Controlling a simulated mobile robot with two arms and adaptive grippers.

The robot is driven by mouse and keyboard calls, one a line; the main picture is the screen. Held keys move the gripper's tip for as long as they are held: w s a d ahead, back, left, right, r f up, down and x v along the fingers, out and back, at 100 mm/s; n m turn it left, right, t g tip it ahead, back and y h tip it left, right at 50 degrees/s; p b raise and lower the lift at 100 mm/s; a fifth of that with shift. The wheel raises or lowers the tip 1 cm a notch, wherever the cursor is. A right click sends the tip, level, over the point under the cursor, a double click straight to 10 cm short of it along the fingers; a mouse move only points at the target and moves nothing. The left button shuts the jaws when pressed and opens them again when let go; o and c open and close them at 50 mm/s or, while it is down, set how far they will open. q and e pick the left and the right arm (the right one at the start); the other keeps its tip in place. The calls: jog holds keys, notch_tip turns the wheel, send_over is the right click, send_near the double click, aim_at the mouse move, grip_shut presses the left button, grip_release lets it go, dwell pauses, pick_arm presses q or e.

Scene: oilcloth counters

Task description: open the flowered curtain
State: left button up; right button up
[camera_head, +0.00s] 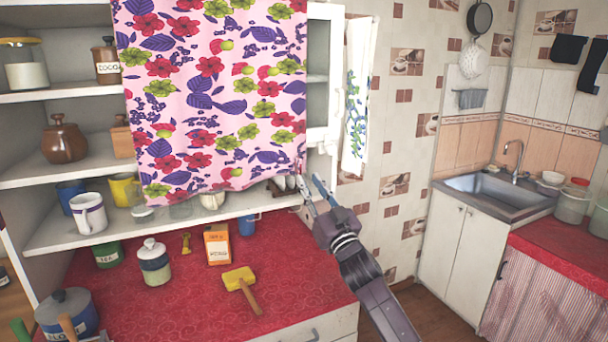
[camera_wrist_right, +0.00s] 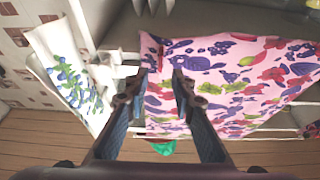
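The flowered curtain (camera_head: 215,95) is pink with red, purple and green flowers. It hangs spread across the right part of the open shelves, its lower edge above the counter. My right gripper (camera_head: 308,175) is beside the curtain's lower right corner, with its fingers apart. In the right wrist view the curtain (camera_wrist_right: 235,85) fills the right side. Its side edge shows between the fingertips of the open right gripper (camera_wrist_right: 160,71); I cannot tell whether they touch it. My left gripper is not in view.
A white towel with a blue-green pattern (camera_head: 358,95) hangs just right of the shelves. Mugs and jars stand on the shelves. A sink (camera_head: 495,190) is at right.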

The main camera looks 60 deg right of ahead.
jog(key=v, duration=0.6)
jog(key=shift+s+a+f, duration=0.1)
jog(key=shift+s, duration=0.05)
